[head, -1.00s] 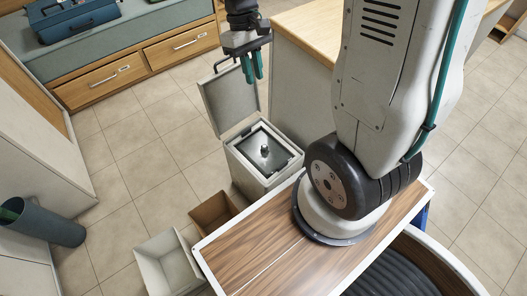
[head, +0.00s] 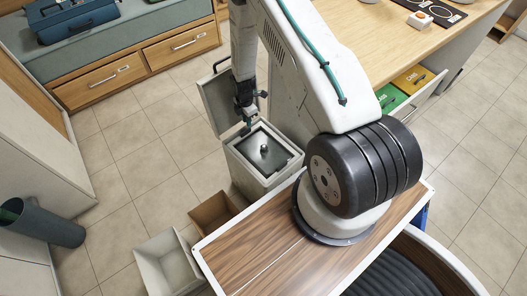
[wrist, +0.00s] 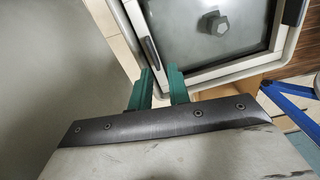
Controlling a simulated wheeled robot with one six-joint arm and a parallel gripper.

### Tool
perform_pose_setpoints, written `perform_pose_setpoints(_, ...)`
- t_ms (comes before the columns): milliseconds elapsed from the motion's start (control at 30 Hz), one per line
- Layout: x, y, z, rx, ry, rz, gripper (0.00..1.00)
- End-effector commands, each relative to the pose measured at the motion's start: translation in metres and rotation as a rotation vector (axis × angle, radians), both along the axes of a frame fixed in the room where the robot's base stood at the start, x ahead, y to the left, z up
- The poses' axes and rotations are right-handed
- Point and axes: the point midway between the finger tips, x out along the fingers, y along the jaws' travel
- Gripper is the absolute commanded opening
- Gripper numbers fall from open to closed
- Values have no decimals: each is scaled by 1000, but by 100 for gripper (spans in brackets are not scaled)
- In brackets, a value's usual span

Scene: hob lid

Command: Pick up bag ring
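A dark panel (head: 265,150) with a grey knob sits within the frame. In the wrist view, a dark handle tab (wrist: 153,53) lies along the frame's near left side, just beyond my fingertips. My gripper (wrist: 160,72) points down beside the bin's left far corner, its teal fingers apart with a gap between them. In the head view my gripper (head: 247,122) partly covers that corner.
The bin's raised lid (head: 215,98) stands upright close behind my gripper. A brown open box (head: 213,212) and a pale open box (head: 165,262) stand left of the bin. A wooden counter (head: 375,55) with an open drawer (head: 415,98) is at right.

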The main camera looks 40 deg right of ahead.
Motion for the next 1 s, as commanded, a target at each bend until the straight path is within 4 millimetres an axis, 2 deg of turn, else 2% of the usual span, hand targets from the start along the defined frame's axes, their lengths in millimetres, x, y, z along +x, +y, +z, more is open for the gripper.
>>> perform_pose_setpoints(167,9,-2,-4,-7,-36,109,18)
perform_pose_setpoints(700,9,5,-72,-6,-35,112,18)
perform_pose_setpoints(1000,10,5,-77,-7,-37,112,18)
